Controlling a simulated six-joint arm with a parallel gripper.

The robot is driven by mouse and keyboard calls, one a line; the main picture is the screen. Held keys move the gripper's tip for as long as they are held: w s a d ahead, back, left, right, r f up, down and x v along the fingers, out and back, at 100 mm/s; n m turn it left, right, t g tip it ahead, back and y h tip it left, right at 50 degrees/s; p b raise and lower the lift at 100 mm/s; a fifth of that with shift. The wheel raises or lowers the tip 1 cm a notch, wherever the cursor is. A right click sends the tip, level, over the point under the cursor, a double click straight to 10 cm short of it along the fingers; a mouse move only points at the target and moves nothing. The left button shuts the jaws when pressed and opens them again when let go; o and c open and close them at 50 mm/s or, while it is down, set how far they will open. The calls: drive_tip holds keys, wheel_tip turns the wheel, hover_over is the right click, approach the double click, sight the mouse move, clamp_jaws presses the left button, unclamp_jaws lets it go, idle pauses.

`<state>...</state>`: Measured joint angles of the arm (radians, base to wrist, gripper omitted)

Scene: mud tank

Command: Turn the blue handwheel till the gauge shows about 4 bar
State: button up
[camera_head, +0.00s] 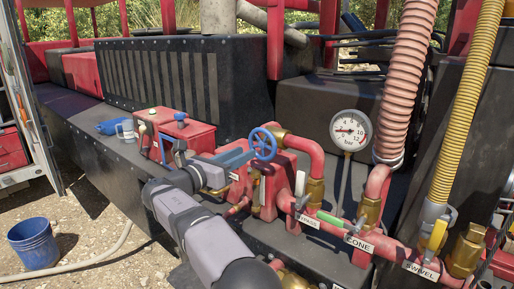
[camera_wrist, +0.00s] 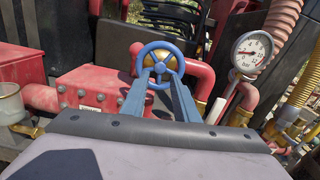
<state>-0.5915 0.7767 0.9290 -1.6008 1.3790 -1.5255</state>
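The blue handwheel (camera_head: 264,144) sits upright on the red pipework, in front of a brass fitting. It also shows in the wrist view (camera_wrist: 152,49). My gripper (camera_head: 248,155) reaches it from the left; in the wrist view its two blue-grey fingers (camera_wrist: 161,76) stand apart with a gap between them. Their tips are at the wheel's lower part; I cannot tell whether they touch it. The round white gauge (camera_head: 351,130) has a red needle pointing left, towards the low side of its scale; it also shows in the wrist view (camera_wrist: 252,51). The exact value is hard to read.
A red toolbox (camera_head: 178,132), a mug (camera_head: 125,130) and a blue item (camera_head: 110,127) stand on the dark ledge. Red pipes, brass valves and a pink ribbed hose (camera_head: 404,80) crowd the right. A yellow hose (camera_head: 463,110) hangs farther right. A blue bucket (camera_head: 34,243) stands on the ground.

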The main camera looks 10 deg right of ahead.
sight(261, 145)
drive_tip(key=p+x, duration=0.3)
drive_tip(key=x, duration=0.2)
drive_tip(key=shift+w+d+r, duration=0.1)
drive_tip(key=shift+d, duration=0.1)
drive_tip(key=shift+p+x, duration=0.65)
drive_tip(key=shift+x, duration=0.35)
drive_tip(key=shift+c, duration=0.3)
clamp_jaws()
